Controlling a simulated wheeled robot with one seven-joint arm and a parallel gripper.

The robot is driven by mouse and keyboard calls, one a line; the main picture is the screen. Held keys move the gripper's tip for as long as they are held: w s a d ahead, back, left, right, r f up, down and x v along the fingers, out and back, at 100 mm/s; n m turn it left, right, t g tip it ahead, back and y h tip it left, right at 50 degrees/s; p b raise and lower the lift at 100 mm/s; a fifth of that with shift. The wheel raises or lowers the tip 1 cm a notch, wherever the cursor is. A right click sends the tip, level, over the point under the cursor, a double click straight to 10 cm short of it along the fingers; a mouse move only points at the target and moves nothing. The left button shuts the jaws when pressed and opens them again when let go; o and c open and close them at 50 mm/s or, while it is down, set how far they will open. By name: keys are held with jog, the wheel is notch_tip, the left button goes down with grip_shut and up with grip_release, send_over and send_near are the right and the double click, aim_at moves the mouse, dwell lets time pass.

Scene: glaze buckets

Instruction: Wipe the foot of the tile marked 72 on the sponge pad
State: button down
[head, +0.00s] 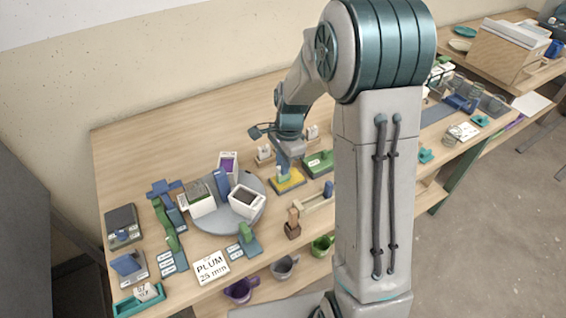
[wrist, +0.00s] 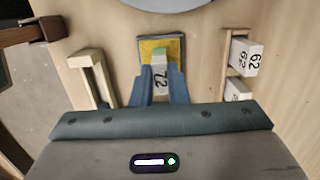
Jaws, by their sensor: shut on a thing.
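My gripper (wrist: 160,72) is shut on the white tile marked 72 (wrist: 160,83), with its blue fingers on either side. It also shows in the head view (head: 284,161), above the pad. The tile's green end (wrist: 167,55) points at the sponge pad (wrist: 148,43), a yellow pad in a dark tray. The pad also shows in the head view (head: 291,183), with the green end (head: 282,173) over it. The green end looks at or very near the pad surface. I cannot tell whether they touch.
A wooden rack (wrist: 228,66) with tiles marked 62 stands right of the pad in the wrist view. A pale wooden frame (wrist: 84,60) stands to the left. A round grey turntable (head: 228,217) with boxes is left of the pad in the head view. Bare table lies between them.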

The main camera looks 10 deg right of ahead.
jog(key=shift+w+d, duration=0.25)
jog(key=shift+d, duration=0.55)
jog(key=shift+d, duration=0.1)
jog(key=shift+w+d+f, duration=0.1)
jog(key=shift+w+d, duration=0.1)
jog(key=shift+d, duration=0.5)
jog(key=shift+a, duration=0.15)
jog(key=shift+s+a, duration=0.3)
jog(key=shift+a, duration=0.5)
jog(key=shift+s+a, duration=0.25)
jog(key=shift+a, duration=0.55)
jog(key=shift+d, duration=0.1)
